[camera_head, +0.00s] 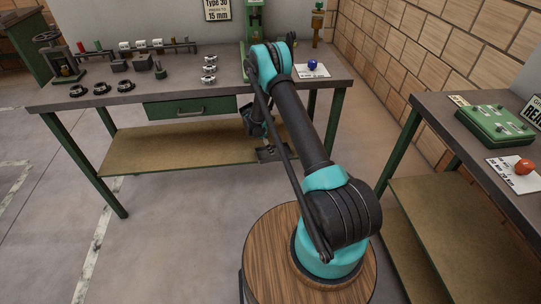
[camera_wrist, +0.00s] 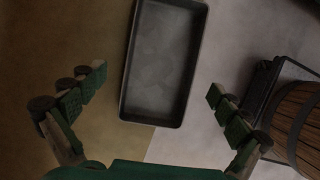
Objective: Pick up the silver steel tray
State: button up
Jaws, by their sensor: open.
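The steel tray (camera_wrist: 165,55) is a dark grey, shallow rectangle with a raised rim, and its inside looks empty. In the wrist view it lies between and beyond my fingers, with its near end toward me and its far end cut off by the top edge. It overlaps the line between the tan shelf and the grey floor. My gripper (camera_wrist: 157,82) is open, with green fingers on either side of the tray and apart from it. In the head view my gripper (camera_head: 268,147) points down at the bench's front, and the tray is partly hidden there.
A bench (camera_head: 120,98) with a green drawer and a tan lower shelf (camera_head: 170,155) stands ahead, with several parts on top. A second bench (camera_head: 440,110) with a green box (camera_head: 493,123) stands at the right. The floor at left is clear.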

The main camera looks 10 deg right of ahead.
aim_at(275, 155)
jog(key=x, duration=0.5)
jog(key=shift+s+f, duration=0.15)
jog(key=c, duration=1.3)
